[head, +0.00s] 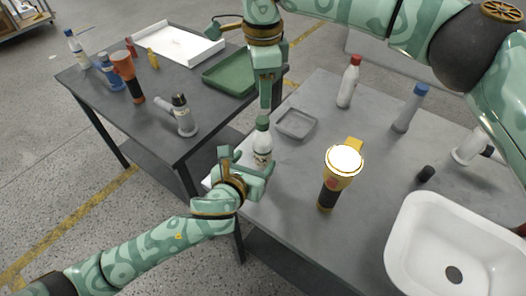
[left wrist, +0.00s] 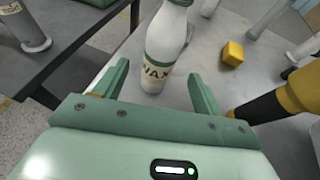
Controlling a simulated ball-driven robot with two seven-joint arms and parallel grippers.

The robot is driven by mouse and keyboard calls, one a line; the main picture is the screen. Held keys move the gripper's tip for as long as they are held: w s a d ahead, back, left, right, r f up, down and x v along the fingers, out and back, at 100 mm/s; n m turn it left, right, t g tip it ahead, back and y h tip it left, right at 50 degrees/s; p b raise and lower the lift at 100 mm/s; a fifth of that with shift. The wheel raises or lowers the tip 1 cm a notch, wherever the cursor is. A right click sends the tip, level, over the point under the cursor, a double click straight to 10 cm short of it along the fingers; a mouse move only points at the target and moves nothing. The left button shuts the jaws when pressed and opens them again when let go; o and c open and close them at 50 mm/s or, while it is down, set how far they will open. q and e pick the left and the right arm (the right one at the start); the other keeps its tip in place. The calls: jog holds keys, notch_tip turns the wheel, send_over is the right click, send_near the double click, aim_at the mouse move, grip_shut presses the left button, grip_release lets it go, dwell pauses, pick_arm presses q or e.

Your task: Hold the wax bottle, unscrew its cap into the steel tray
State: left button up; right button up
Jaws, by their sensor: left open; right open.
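The wax bottle (head: 262,145), white with a green cap (head: 262,121), stands upright near the left edge of the grey table. In the left wrist view the bottle (left wrist: 165,50) shows its WAX label, and its top runs out of frame. My left gripper (head: 246,163) is open, low beside the bottle. In the left wrist view its fingers lie either side of the bottle's lower part, with gaps showing. My right gripper (head: 266,103) is open and points down just above the cap; I cannot tell if it touches. The steel tray (head: 297,123) lies right of the bottle and looks empty.
A yellow-black flashlight (head: 328,190) stands right of my left gripper, with a yellow block (head: 354,143) behind it. A red-capped bottle (head: 348,82), a blue-capped bottle (head: 408,110), a black cap (head: 426,173) and a white basin (head: 408,235) are farther right. A second table (head: 130,118) stands left.

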aim_at(264, 148)
pick_arm(q)
jog(key=x, duration=0.8)
jog(key=shift+w+d+f, duration=0.1)
jog(key=shift+w, duration=0.15)
